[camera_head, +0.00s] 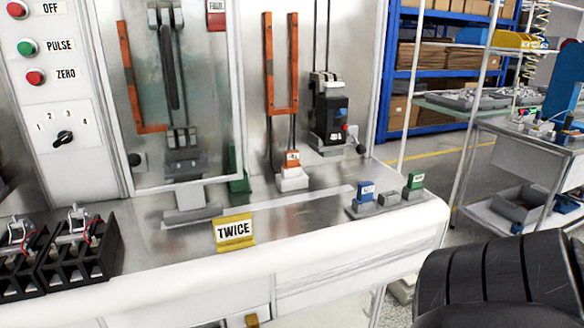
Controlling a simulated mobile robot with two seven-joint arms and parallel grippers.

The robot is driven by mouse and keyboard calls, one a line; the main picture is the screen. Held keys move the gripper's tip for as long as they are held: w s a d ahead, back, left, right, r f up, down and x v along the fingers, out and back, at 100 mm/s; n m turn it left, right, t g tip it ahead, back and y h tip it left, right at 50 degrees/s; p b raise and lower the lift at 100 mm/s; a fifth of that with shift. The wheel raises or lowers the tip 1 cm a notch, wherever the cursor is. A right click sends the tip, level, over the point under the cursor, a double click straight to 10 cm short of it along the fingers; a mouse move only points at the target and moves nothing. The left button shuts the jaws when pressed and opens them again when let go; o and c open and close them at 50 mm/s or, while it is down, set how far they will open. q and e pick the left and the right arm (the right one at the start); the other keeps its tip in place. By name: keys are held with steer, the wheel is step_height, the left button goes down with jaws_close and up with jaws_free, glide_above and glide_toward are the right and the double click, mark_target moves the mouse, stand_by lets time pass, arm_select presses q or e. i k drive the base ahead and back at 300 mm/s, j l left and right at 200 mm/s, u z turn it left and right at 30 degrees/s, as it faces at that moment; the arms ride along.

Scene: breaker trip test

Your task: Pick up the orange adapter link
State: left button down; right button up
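A small orange block with a white label (292,159), which looks like the orange adapter link, stands upright in a white holder (292,180) on the grey bench top. It is below the tall orange bars, and its label is too small to read. A grey rack (352,211) at the bench's right end holds a blue labelled block (366,191) and a green labelled block (415,181). Between them is a grey piece without a coloured block. Neither of my grippers is in view.
A yellow "TWICE" sign (234,231) stands at the bench's front edge. Black crates (88,262) with wired parts stand at left. A glass-fronted panel (230,90) rises left of the orange block, and a black breaker (330,110) hangs behind right. Bench top before the block is clear.

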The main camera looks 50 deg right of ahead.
mark_target(291, 157)
steer(key=k+l+u, duration=0.1)
steer(key=k+l, duration=0.2)
steer(key=l, duration=0.25)
steer(key=k+l, duration=0.35)
steer(key=l, duration=0.15)
steer(key=k+l+u, duration=0.15)
steer(key=k+l, duration=0.15)
steer(key=l, duration=0.25)
